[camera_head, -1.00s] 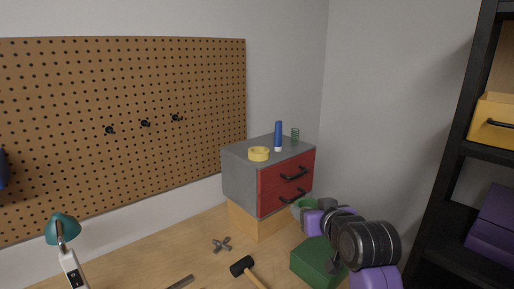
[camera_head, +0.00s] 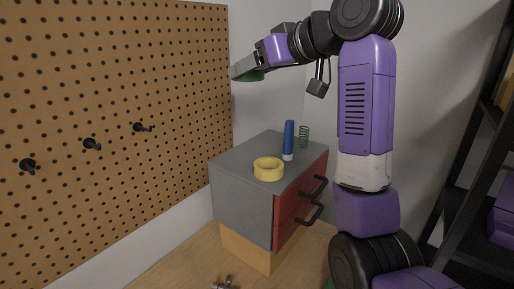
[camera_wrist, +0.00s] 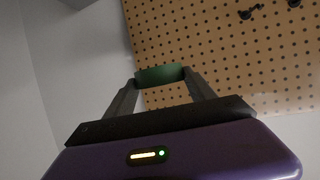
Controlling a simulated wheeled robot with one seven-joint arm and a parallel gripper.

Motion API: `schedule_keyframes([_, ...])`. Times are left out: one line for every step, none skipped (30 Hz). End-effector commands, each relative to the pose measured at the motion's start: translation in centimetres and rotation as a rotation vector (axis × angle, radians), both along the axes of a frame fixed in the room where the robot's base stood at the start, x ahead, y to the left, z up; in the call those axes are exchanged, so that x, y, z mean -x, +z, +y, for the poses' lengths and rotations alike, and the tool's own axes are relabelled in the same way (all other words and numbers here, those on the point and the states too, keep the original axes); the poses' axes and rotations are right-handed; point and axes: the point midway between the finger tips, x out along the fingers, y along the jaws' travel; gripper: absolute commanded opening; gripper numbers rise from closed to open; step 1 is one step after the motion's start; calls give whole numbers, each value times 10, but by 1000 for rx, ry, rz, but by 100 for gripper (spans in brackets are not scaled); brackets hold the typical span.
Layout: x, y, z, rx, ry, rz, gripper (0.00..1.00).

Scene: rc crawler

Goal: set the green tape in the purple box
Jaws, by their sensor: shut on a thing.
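My gripper (camera_head: 240,72) is raised high in front of the pegboard, above and left of the grey cabinet. It is shut on the green tape (camera_head: 251,76), partly hidden by the fingers in the head view. In the wrist view the green tape (camera_wrist: 160,74) is a dark green ring between the two fingertips of my gripper (camera_wrist: 161,81), with the pegboard behind it. A purple box (camera_head: 504,222) shows in part on the dark shelf at the right edge of the head view, cut off by the frame.
The grey cabinet (camera_head: 240,158) with red drawers stands on a wooden block on the workbench (camera_head: 175,262). Black hooks (camera_head: 91,144) stick out of the pegboard (camera_head: 110,80).

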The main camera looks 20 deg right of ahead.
Motion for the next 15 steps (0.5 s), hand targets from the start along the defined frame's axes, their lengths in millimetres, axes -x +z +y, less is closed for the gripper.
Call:
schedule_keyframes([0, -6, 0, -1, 0, 3, 23])
schedule_keyframes([0, -11, 0, -1, 0, 4, 23])
schedule_keyframes([0, -19, 0, -1, 0, 4, 23])
schedule_keyframes([0, -26, 0, -1, 1, 6, 23])
schedule_keyframes([0, -33, 0, -2, 0, 6, 23])
schedule_keyframes([0, -43, 0, -2, -1, 5, 23])
schedule_keyframes([0, -51, 0, -3, 0, 7, 23])
schedule_keyframes([0, -58, 0, -2, -1, 6, 23])
schedule_keyframes([0, -67, 0, -2, -1, 5, 23])
schedule_keyframes([0, -75, 0, -3, -1, 6, 23])
schedule_keyframes([1, -82, 0, -2, -1, 7, 23])
schedule_keyframes([1, -92, 0, -3, -1, 6, 23])
schedule_keyframes([0, -99, 0, -2, -1, 7, 23])
schedule_keyframes([0, -107, 0, -3, -1, 6, 23])
schedule_keyframes([1, -116, 0, -3, -1, 6, 23])
